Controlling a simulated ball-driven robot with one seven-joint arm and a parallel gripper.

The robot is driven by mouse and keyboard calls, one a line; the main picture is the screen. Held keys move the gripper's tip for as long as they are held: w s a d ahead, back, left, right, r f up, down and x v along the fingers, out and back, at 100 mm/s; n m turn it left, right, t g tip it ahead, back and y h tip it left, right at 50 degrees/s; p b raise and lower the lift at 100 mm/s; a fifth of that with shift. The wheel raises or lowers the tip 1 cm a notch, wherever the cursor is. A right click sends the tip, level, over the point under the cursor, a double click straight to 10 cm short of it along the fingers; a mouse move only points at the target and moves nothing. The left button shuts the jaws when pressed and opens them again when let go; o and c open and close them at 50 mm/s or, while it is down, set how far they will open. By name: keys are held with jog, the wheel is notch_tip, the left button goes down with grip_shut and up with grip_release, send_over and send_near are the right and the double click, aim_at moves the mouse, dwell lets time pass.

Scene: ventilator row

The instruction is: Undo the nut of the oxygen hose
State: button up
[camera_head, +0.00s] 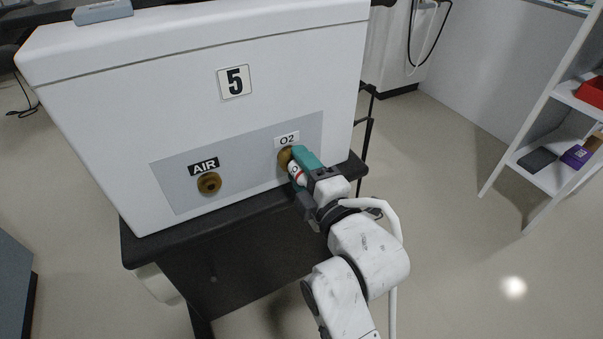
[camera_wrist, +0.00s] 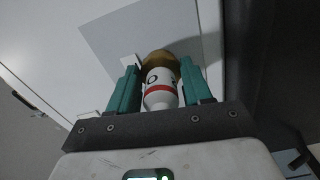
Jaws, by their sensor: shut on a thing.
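The brass nut (camera_head: 284,157) sits at the O2 port on the ventilator's (camera_head: 110,125) grey panel, under the O2 label (camera_head: 287,139). In the wrist view the nut (camera_wrist: 158,60) shows between the fingertips. A white hose end (camera_wrist: 160,88) with a red band and a dark ring-shaped mark comes out of the nut towards me. My gripper (camera_head: 293,156), with teal fingers, is shut on the nut, one finger on each side. A white tube (camera_head: 393,225) loops by my wrist and hangs down; I cannot tell whether it joins the hose end.
The brass AIR port (camera_head: 209,183) is to the left on the same panel, with no hose on it. A white shelf (camera_head: 545,170) stands at the right. The floor between is clear.

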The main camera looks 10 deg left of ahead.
jog(key=shift+n+b, duration=0.8)
jog(key=shift+n, duration=1.4)
jog(key=o, duration=1.1)
jog(key=shift+r, duration=0.1)
jog(key=shift+c, duration=0.2)
jog(key=p+v, duration=0.1)
jog(key=v, duration=0.9)
jog(key=shift+s+d+p, duration=0.3)
jog(key=shift+p, duration=0.05)
